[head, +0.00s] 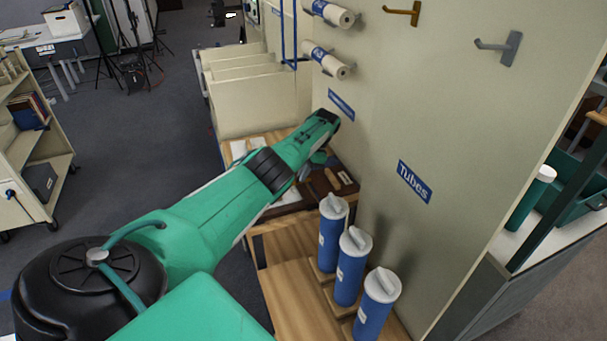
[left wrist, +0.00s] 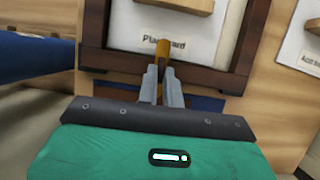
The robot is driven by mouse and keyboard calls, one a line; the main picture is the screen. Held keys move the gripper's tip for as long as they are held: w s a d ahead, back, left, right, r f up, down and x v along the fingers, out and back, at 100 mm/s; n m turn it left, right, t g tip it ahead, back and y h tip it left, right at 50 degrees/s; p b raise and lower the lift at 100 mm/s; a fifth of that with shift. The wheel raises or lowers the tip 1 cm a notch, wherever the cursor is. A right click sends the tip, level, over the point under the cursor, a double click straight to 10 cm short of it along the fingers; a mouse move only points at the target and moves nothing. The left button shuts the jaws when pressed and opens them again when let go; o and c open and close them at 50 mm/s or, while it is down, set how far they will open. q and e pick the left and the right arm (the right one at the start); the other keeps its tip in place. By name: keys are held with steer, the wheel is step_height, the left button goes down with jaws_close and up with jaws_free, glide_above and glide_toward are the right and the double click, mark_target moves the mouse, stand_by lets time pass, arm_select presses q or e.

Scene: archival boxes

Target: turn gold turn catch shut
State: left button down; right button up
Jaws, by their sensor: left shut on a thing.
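The gold turn catch (left wrist: 162,48) stands upright in the left wrist view, over the lower rail of a dark wooden frame (left wrist: 110,62). Inside the frame is a white panel (left wrist: 150,35) with a partly hidden label and a wooden bar (left wrist: 185,5). My left gripper (left wrist: 161,75) is shut on the catch, with its grey fingertips on either side of its lower part. In the head view my left arm reaches to the bench by the wall, and the catch and fingertips cannot be made out there. My right gripper is not in view.
Several blue tubes (head: 347,265) with white lids stand on wooden steps right of my arm. A tall cream wall panel (head: 400,110) with hooks and rolls rises behind them. Cream upright boards (head: 260,105) stand beyond the bench. The grey floor (head: 120,150) at left is open.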

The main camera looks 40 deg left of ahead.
mark_target(309, 179)
arm_select(q)
steer(key=c, duration=1.6)
jaws_free()
steer(key=shift+o, duration=0.2)
steer(key=shift+r, duration=0.1)
steer(key=b+v, duration=0.1)
steer(key=v, duration=0.5)
steer(key=shift+w+d+r, duration=0.1)
steer(key=shift+w+r, duration=0.1)
steer(key=shift+r, duration=0.45)
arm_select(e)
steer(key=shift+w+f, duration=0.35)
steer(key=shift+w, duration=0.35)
arm_select(q)
steer(key=shift+f, duration=0.1)
